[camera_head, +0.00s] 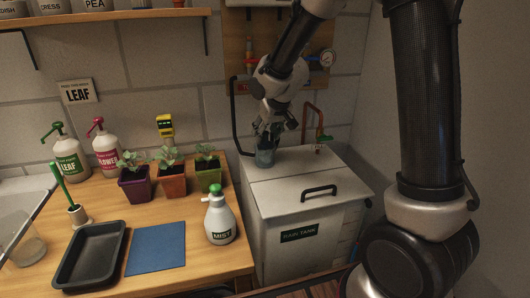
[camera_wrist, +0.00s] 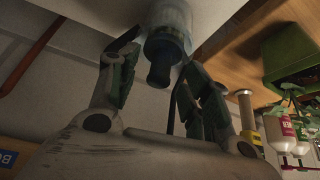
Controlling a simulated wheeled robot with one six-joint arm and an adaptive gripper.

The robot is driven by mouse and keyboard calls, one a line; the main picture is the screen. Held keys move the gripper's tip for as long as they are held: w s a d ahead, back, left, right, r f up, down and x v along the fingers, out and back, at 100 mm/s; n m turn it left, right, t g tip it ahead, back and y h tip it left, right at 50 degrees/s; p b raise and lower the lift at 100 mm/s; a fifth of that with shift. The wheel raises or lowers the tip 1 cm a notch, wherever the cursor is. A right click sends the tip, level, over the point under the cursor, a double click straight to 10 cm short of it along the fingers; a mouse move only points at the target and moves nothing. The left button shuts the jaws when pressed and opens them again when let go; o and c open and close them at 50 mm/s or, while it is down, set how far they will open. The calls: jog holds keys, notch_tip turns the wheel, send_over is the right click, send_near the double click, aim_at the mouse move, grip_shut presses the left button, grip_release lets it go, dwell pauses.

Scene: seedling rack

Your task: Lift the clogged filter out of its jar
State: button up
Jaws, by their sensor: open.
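A bluish clear jar (camera_head: 265,157) stands on the lid of the rain tank, under my gripper (camera_head: 277,123). In the wrist view the jar (camera_wrist: 172,18) is at the top middle. A dark cylinder, apparently the filter (camera_wrist: 158,73), sticks out of its near end towards my gripper. My two dark fingers are spread, one on each side of the dark cylinder in the wrist view, with gaps between. I cannot tell whether the fingertips reach level with it. How deep the filter sits in the jar is hard to see.
The tank (camera_head: 300,207) has a black lid handle (camera_head: 319,192). A red pipe (camera_head: 312,120) with a green tap stands behind the jar. Potted seedlings (camera_head: 173,180), a mist bottle (camera_head: 219,217), a blue mat (camera_head: 156,249) and a black tray (camera_head: 68,281) occupy the wooden bench.

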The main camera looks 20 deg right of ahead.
jog(key=shift+w+f, duration=0.3)
jog(key=shift+f, duration=0.2)
grip_shut()
